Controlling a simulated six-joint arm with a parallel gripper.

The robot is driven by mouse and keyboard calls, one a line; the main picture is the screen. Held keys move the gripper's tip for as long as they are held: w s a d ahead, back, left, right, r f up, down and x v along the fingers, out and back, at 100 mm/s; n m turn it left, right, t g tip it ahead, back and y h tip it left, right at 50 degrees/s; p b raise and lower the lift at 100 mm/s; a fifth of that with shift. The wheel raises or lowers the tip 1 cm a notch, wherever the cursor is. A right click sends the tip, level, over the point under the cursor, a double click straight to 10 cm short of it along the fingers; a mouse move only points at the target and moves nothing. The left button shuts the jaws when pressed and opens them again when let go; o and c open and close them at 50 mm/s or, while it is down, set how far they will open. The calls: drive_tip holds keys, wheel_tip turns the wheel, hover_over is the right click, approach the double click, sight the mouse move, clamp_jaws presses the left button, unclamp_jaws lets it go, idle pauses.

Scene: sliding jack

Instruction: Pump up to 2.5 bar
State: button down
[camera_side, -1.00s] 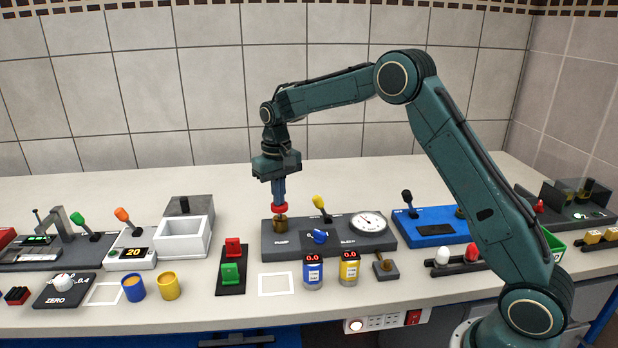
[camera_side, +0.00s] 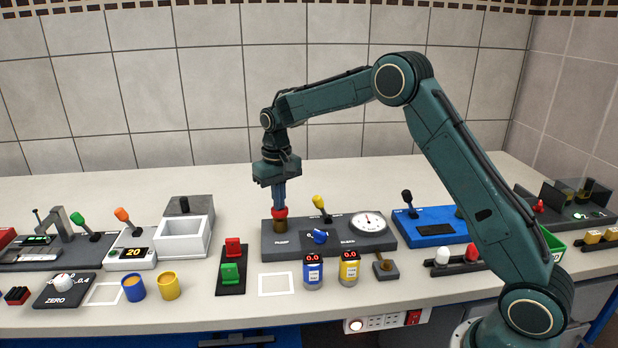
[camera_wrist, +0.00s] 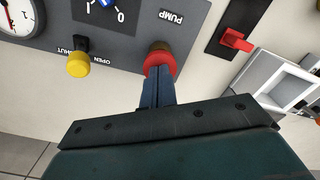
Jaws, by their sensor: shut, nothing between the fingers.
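The grey pump panel (camera_side: 344,241) holds the red pump knob (camera_side: 279,213) on a brass collar at its left end. The knob also shows in the wrist view (camera_wrist: 160,60), beside the PUMP label. My gripper (camera_side: 279,205) is shut, pointing down, with its fingertips at the top of the red knob; the knob is not between the fingers. The white pressure gauge (camera_side: 368,223) is at the panel's right; its reading is too small to tell. A yellow-tipped lever (camera_side: 318,202) stands near the SHUT and OPEN labels. A blue rotary knob (camera_side: 320,237) sits at the front.
Blue (camera_side: 313,272) and yellow (camera_side: 349,268) canisters stand in front of the panel. A red and green switch block (camera_side: 232,267) lies to its left, with a white open box (camera_side: 184,238) beyond. A blue panel (camera_side: 431,226) is to the right.

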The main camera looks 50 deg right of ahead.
drive_tip(key=shift+r, duration=1.55)
drive_tip(key=shift+f, duration=1.05)
idle(0.8)
drive_tip(key=shift+r, duration=1.2)
wheel_tip(320, 180, up, 6)
drive_tip(key=shift+f, duration=0.15)
idle(0.5)
